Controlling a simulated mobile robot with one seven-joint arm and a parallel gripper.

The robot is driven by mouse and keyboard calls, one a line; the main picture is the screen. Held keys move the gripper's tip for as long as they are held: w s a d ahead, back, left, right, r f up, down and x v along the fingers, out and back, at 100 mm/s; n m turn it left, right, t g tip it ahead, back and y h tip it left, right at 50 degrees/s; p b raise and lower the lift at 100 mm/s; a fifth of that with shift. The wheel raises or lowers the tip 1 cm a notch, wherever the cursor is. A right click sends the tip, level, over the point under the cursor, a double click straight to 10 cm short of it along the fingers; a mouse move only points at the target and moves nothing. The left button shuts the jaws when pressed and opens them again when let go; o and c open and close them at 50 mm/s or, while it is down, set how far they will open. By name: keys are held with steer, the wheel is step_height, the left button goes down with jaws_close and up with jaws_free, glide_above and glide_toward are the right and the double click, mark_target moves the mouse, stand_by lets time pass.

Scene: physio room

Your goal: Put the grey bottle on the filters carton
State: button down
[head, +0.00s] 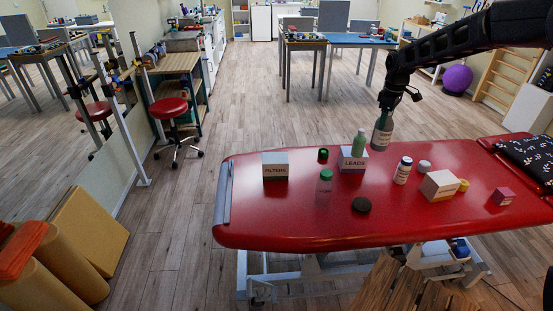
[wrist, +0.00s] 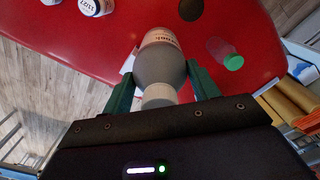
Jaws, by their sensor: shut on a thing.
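My gripper (head: 386,108) is shut on the grey bottle (head: 381,137) and holds it above the far side of the red couch, right of the carton marked LEADS. In the wrist view the grey bottle (wrist: 162,62) sits between the two green fingers of my gripper (wrist: 162,80), its pale cap end toward the palm. The filters carton (head: 275,171), a white-topped box with a dark label, stands on the left part of the couch. Nothing shows on its top. It lies well to the left of my gripper. I cannot make it out in the wrist view.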

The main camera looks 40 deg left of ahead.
steer(key=s+a+r, duration=0.2)
steer(key=s+a, duration=0.4)
steer(key=a, duration=0.5)
steer(key=s+a+r, duration=0.2)
steer(key=s+a, duration=0.4)
steer(key=a, duration=0.6)
steer(key=s+a+r, duration=0.2)
steer(key=s+a, duration=0.4)
steer(key=a, duration=0.5)
step_height(320, 180, down, 19)
steer(key=shift+d+f, duration=0.1)
steer(key=shift+f, duration=0.05)
steer(key=shift+c, duration=2.1)
jaws_free()
steer(key=shift+f, duration=0.1)
step_height(320, 180, up, 12)
steer(key=shift+r, duration=0.2)
